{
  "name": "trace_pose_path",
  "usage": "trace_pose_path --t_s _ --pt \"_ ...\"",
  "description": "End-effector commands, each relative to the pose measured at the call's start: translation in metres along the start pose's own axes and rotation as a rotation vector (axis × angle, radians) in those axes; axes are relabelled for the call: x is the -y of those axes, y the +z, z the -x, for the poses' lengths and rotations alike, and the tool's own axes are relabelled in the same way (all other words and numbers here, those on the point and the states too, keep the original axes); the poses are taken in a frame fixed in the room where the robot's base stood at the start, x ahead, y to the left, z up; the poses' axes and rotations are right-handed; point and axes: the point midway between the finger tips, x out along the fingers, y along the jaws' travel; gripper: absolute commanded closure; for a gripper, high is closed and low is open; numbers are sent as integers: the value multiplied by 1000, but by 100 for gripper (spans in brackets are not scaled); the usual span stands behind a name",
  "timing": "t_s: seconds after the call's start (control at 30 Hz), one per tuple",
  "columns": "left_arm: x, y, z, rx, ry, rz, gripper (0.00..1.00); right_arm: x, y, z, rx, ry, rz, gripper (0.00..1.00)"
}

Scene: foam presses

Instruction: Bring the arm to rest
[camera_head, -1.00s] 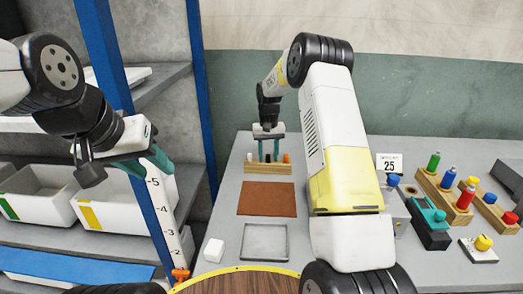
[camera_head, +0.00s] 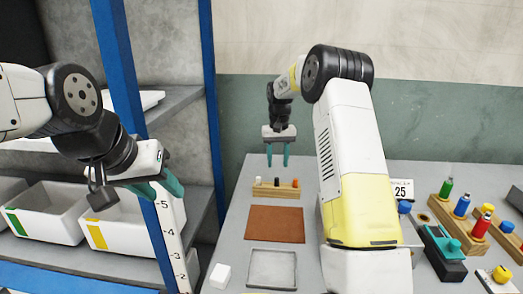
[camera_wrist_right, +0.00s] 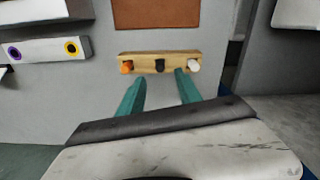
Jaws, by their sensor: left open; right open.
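My right gripper (camera_head: 277,160) is open and empty, with its teal fingers pointing down above a small wooden rack (camera_head: 275,190) on the grey table. The right wrist view shows the open fingers (camera_wrist_right: 160,90) apart, with the rack (camera_wrist_right: 158,63) beyond them. The rack holds a white, a black and an orange piece. My left gripper (camera_head: 165,188) is open in front of the shelf at the left, away from the table, with nothing seen in it.
A brown mat (camera_head: 275,224) and a grey tray (camera_head: 272,269) lie nearer on the table, with a white block (camera_head: 220,276) beside the tray. Wooden racks with coloured pieces (camera_head: 462,212) stand at the right. A blue post (camera_head: 212,100) and shelf bins (camera_head: 125,220) border the left.

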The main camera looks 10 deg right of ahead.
Motion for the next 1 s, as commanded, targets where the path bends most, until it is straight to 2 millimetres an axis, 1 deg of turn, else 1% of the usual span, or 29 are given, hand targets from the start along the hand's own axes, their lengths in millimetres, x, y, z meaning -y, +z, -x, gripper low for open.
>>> trace_pose_path --t_s 0.03,0.07,0.17,0.2,0.3,0.37,0.4,0.47,0.5,0.57,0.6,0.73,0.87,1.0 --pt "0 0 0 0 0 0 59 -1 4 11 -13 -4 1 59" --pt "0 0 0 0 0 0 59 -1 8 18 -21 -7 2 59" --pt "0 0 0 0 0 0 59 -2 26 48 -57 -19 7 59" --pt "0 0 0 0 0 0 59 -3 35 61 -73 -25 10 59" --pt "0 0 0 0 0 0 59 -4 62 91 -116 -42 15 59" --pt "0 0 0 0 0 0 59 -5 79 107 -141 -51 18 59" --pt "0 0 0 0 0 0 59 -5 90 117 -160 -57 20 59" --pt "0 0 0 0 0 0 59 -6 108 131 -184 -66 24 59" --pt "0 0 0 0 0 0 59 -6 121 139 -201 -72 26 59" --pt "0 0 0 0 0 0 59 -6 140 150 -226 -81 29 59" --pt "0 0 0 0 0 0 59 -6 153 156 -244 -87 31 59" --pt "0 0 0 0 0 0 59 -7 196 172 -300 -106 36 59" --pt "0 0 0 0 0 0 59 -6 240 181 -355 -123 42 59" --pt "0 0 0 0 0 0 59 -5 286 181 -415 -143 46 59"
